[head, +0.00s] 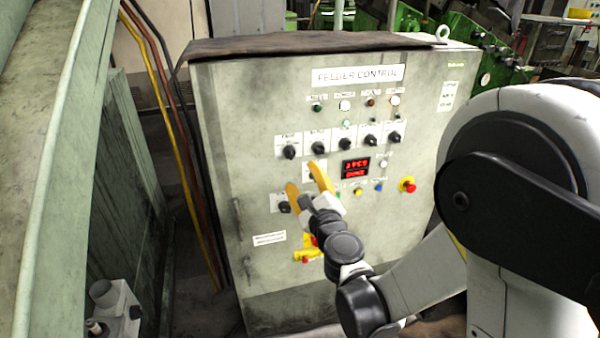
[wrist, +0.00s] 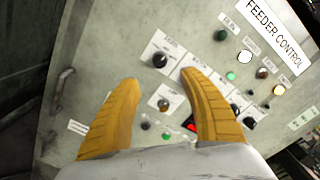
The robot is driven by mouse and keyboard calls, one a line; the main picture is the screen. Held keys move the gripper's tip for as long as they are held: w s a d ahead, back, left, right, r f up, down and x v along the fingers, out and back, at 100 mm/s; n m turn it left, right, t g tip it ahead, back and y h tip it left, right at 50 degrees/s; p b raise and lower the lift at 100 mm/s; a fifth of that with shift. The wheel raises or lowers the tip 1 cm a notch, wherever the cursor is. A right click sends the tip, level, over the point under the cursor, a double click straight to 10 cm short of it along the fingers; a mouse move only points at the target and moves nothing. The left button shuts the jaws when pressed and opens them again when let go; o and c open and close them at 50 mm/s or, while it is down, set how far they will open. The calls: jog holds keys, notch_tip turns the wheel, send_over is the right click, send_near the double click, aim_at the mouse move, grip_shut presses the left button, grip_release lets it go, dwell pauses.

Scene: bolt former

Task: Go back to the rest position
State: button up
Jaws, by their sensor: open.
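My gripper (head: 307,184) is open and empty in front of the lower left part of the feeder control cabinet (head: 226,150). Its two yellow fingers stand apart around the area of a lower knob; in the head view they partly hide that knob. In the wrist view the gripper (wrist: 166,92) shows both fingers spread, with a knob plate (wrist: 163,98) visible between them. I cannot tell whether a finger touches the panel. My arm reaches in from the right of the head view.
A row of black knobs (head: 343,142) and a red digital display (head: 355,168) sit on the panel. A red emergency button (head: 408,186) is at its right. Yellow and dark cables (head: 165,115) run down the cabinet's left side. A green machine (head: 484,55) stands behind.

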jog(key=s+d+r+n+g+y, duration=0.25)
jog(key=s+r+n+g, duration=0.25)
jog(key=s+n, duration=0.7)
jog(key=s+d+f+n+g+h, duration=0.2)
jog(key=s+d+f+n+h, duration=0.1)
jog(key=s+d+n, duration=0.3)
jog(key=s+d+f+n+g+h, duration=0.3)
jog(key=s+d+f+n+h, duration=0.1)
jog(key=s+d, duration=0.5)
jog(key=shift+d+f+n, duration=0.3)
jog(key=shift+f+n, duration=0.1)
jog(key=shift+n, duration=0.5)
jog(key=shift+s+h, duration=0.1)
jog(key=shift+h, duration=0.15)
